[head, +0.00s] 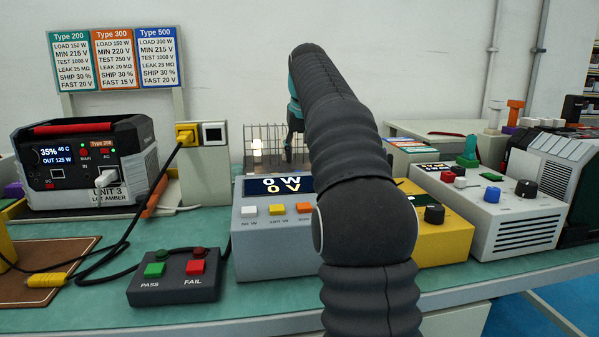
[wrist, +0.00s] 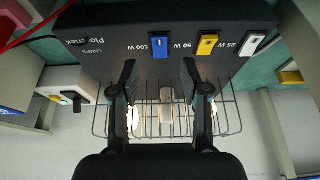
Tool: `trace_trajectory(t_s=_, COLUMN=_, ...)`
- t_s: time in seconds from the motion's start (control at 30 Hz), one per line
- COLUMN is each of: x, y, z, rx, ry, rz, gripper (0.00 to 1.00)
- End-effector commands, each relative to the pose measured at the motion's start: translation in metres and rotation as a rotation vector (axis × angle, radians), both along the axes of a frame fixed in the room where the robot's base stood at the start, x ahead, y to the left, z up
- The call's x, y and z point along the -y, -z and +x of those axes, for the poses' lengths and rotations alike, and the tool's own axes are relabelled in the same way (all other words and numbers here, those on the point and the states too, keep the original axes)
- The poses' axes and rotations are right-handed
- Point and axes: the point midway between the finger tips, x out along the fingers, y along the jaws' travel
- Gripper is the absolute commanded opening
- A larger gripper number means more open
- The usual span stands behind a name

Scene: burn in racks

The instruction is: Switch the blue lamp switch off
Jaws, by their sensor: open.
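In the wrist view, the dark lamp box (wrist: 110,35) carries a row of three rocker switches. The blue lamp switch (wrist: 159,38), beside the "100 W" label, is the leftmost; a yellow switch (wrist: 207,43) and a white switch (wrist: 251,45) are to its right. My gripper (wrist: 160,72) is open and empty, its two fingers apart on either side of the blue switch's line. I cannot tell whether they touch the box. In the head view my arm hides the switches and most of the gripper.
A wire cage (wrist: 110,122) with pale glowing lamps adjoins the box; the cage shows in the head view (head: 262,133). A grey load meter (head: 263,243) reads 0 W, 0 V. A pass/fail box (head: 172,291), a power station (head: 85,165) and a white instrument (head: 490,215) stand on the bench.

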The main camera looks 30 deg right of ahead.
Motion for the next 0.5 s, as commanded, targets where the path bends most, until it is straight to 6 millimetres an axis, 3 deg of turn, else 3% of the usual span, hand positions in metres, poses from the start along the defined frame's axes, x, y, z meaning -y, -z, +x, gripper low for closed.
trace_trajectory(t_s=0.2, x=0.003, y=0.03, z=0.011, rx=-0.002, ry=0.0, rz=0.001, gripper=0.46)
trace_trajectory(t_s=0.5, x=0.005, y=0.041, z=0.016, rx=0.0, ry=0.0, rz=0.0, gripper=0.46)
